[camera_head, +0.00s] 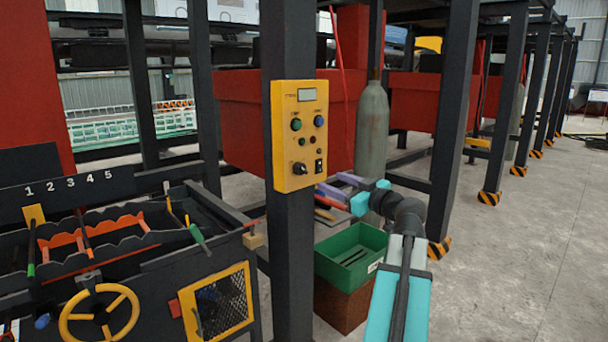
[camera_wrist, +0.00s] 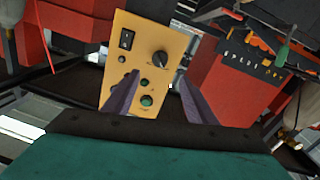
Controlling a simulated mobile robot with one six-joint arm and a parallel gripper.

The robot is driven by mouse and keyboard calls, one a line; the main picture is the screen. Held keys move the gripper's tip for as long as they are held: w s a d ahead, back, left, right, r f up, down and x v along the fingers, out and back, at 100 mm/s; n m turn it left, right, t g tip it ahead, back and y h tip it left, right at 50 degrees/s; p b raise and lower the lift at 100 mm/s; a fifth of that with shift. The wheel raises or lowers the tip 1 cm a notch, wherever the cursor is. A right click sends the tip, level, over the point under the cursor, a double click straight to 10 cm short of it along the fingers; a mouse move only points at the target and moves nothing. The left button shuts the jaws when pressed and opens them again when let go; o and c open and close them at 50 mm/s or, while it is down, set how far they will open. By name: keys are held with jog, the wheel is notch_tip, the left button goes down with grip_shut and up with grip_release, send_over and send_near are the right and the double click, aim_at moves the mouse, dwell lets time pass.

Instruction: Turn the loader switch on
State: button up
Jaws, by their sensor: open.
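A yellow control panel (camera_head: 283,140) is mounted on a dark post in the head view. It carries a black rotary knob (camera_head: 299,168) at its lower left and a black rocker switch (camera_head: 319,167) at its lower right. The panel (camera_wrist: 113,90) appears turned over in the wrist view, with the rocker switch (camera_wrist: 126,39) and the knob (camera_wrist: 160,59) towards the top. No label names the loader switch legibly, and the switch positions are unclear. My gripper (camera_head: 329,183) is open and empty, right of the panel's lower edge; its purple fingers (camera_wrist: 157,82) point towards the panel.
Below my gripper is a green crate (camera_head: 345,271) on a brown box. A grey gas cylinder (camera_head: 371,130) stands behind my arm. At left is a black bench with a yellow handwheel (camera_head: 128,312). Open concrete floor lies to the right.

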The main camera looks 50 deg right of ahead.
aim_at(304, 171)
jog(key=shift+w, duration=0.1)
dwell(0.3)
jog(key=w, duration=0.4)
jog(key=w+d+p, duration=0.1)
jog(key=w, duration=0.4)
jog(key=w+d+p, duration=0.1)
jog(key=w, duration=0.3)
jog(key=shift+w, duration=0.25)
